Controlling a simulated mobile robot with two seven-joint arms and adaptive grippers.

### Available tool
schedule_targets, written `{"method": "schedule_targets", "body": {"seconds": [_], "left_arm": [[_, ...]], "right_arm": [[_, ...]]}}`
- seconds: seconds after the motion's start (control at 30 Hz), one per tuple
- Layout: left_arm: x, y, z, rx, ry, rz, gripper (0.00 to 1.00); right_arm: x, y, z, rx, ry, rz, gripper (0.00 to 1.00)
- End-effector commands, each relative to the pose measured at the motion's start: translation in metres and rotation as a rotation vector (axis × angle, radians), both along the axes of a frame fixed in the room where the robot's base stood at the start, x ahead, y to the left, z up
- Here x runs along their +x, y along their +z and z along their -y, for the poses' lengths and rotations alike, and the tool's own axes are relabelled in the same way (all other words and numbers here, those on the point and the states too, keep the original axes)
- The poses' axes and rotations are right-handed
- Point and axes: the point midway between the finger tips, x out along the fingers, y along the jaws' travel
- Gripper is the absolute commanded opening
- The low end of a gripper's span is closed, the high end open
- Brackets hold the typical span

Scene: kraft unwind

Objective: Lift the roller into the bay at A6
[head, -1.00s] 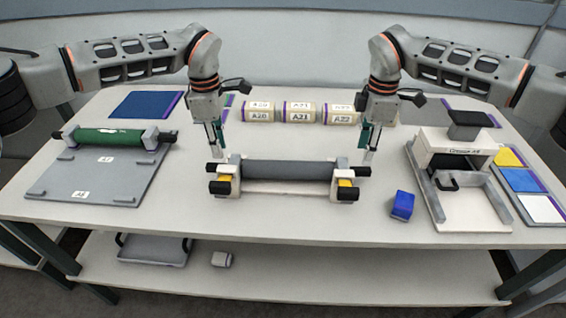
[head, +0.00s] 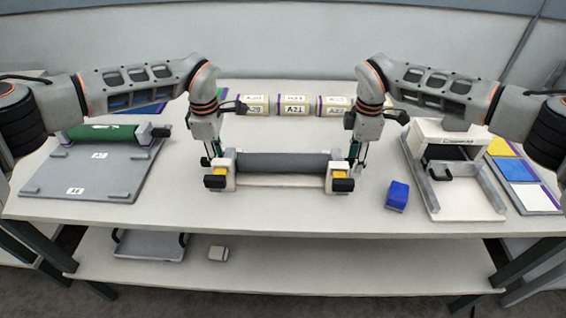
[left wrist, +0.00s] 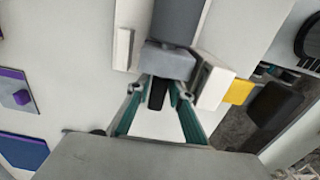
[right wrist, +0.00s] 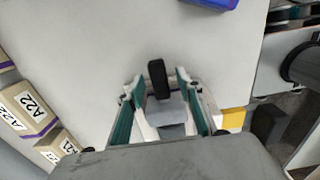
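A dark grey roller (head: 283,163) lies level in a white cradle (head: 280,181) at the table's centre, with a black journal at each end. My left gripper (head: 212,158) is down at its left end; in the left wrist view its fingers are apart on either side of the black journal (left wrist: 157,95). My right gripper (head: 357,160) is at the right end; in the right wrist view its fingers are apart around the other black journal (right wrist: 157,78). Finger contact cannot be told. The grey board (head: 120,180) at left carries labels, the front one (head: 76,190) seeming to read A6.
A green roller (head: 100,133) lies across the board's back. A blue block (head: 397,195) and a white press-like stand (head: 452,180) are at right. The board's front part is bare.

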Motion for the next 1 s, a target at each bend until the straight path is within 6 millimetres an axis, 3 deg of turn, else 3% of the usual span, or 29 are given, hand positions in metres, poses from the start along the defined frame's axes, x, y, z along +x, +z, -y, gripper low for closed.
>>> {"method": "schedule_targets", "body": {"seconds": [0.33, 0.37, 0.43, 0.5, 1.0], "left_arm": [[0.0, -0.004, 0.0002, 0.0, 0.0, 0.0, 0.21], [0.0, -0.004, 0.0003, 0.0, 0.0, 0.0, 0.18], [0.0, -0.0039, 0.0003, 0.0, 0.0, 0.0, 0.0], [0.0, -0.0039, 0.0003, 0.0, 0.0, 0.0, 0.0], [0.0009, 0.0, 0.0008, -0.002, -0.001, 0.003, 0.0]], "right_arm": [[0.0002, -0.0035, 0.0001, 0.0, 0.0, 0.001, 0.36], [0.0002, -0.0035, 0.0001, 0.0, 0.0, 0.001, 0.34], [0.0002, -0.0035, 0.0001, 0.0, 0.0, 0.001, 0.15], [0.0002, -0.0035, 0.0002, 0.0, 0.0, 0.001, 0.0], [0.0012, 0.0002, -0.0001, 0.001, -0.001, 0.004, 0.0]]}}
